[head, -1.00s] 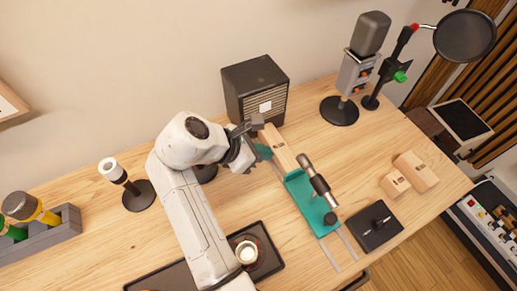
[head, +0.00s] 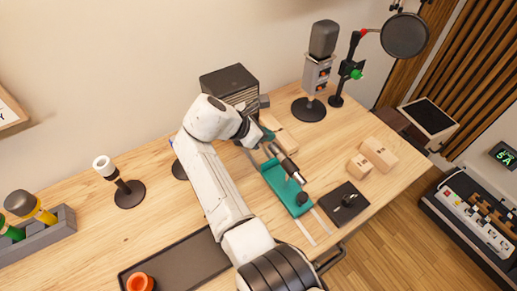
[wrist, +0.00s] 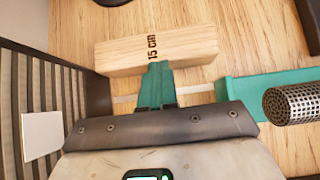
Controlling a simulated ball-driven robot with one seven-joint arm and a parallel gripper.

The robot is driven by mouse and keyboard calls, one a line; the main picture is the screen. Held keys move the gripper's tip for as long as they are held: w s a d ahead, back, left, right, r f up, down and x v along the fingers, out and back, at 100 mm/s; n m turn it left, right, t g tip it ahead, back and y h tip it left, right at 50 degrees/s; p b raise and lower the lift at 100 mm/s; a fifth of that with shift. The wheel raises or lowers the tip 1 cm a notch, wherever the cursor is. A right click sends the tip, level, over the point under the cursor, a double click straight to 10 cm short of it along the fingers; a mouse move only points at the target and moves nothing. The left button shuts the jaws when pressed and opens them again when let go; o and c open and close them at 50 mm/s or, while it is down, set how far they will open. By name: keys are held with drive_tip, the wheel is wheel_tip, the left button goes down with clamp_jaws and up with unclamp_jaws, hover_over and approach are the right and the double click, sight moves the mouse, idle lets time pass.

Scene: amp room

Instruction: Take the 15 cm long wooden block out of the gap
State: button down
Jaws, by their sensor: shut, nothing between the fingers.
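The pale wooden block marked 15 CM (wrist: 155,50) lies on the table and also shows in the head view (head: 284,132). It sits beside the strip between the dark slatted box (head: 230,84) and the teal fixture (head: 286,188), largely off to one side of the line of thin rails. Its right end in the wrist view is close to the fixture's near corner (wrist: 240,88). My gripper (wrist: 156,72) is shut and empty, its teal fingers at the block's long side. Whether they touch it is unclear. My wrist hides part of the gap.
Two smaller wooden blocks (head: 358,166) (head: 380,153) and a black plate (head: 342,204) lie to the right. A microphone (head: 322,40) stands behind. A dark tray (head: 180,264) lies at the front. Bare table lies right of the block.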

drive_tip(key=shift+w+d+r, duration=0.1)
drive_tip(key=shift+w+d, duration=0.3)
drive_tip(key=shift+d, duration=0.35)
drive_tip(key=shift+w+d+f+p, duration=0.1)
drive_tip(key=shift+w+f+p, duration=0.15)
drive_tip(key=shift+p, duration=0.1)
drive_tip(key=shift+d, duration=0.2)
drive_tip(key=shift+r, duration=0.1)
